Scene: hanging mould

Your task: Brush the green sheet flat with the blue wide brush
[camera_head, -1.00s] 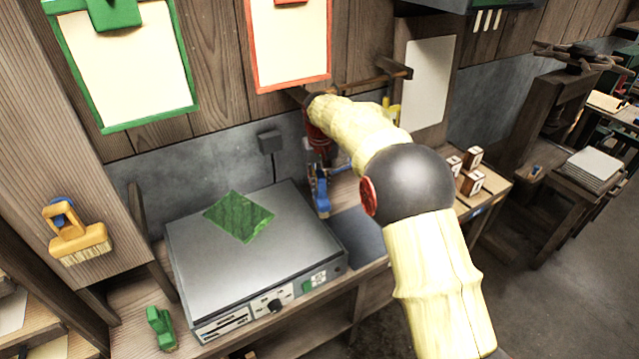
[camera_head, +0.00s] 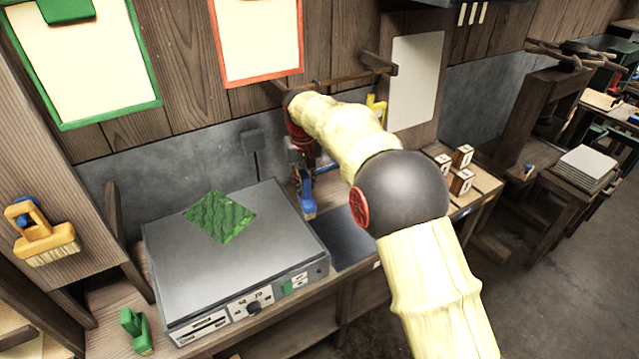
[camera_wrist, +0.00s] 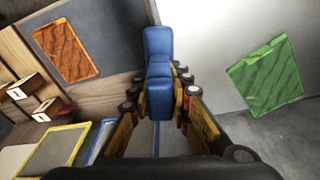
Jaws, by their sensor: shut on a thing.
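The green sheet (camera_head: 220,217) lies on the grey top of a boxy machine (camera_head: 190,275), with a wavy, uneven look. It also shows in the wrist view (camera_wrist: 267,76), at the right. My gripper (camera_wrist: 160,92) is shut on the blue brush (camera_wrist: 158,60), whose blue body sits between the fingers. In the head view the brush (camera_head: 306,198) hangs beside the machine's right back edge, to the right of the sheet and apart from it.
A yellow brush (camera_head: 45,240) hangs on the left post. A green block-like tool (camera_head: 135,330) stands left of the machine. A dark panel (camera_head: 350,238) lies to its right. The wrist view shows an orange sheet (camera_wrist: 66,50). Small marked blocks (camera_head: 461,181) stand further right. Framed boards (camera_head: 258,40) hang above.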

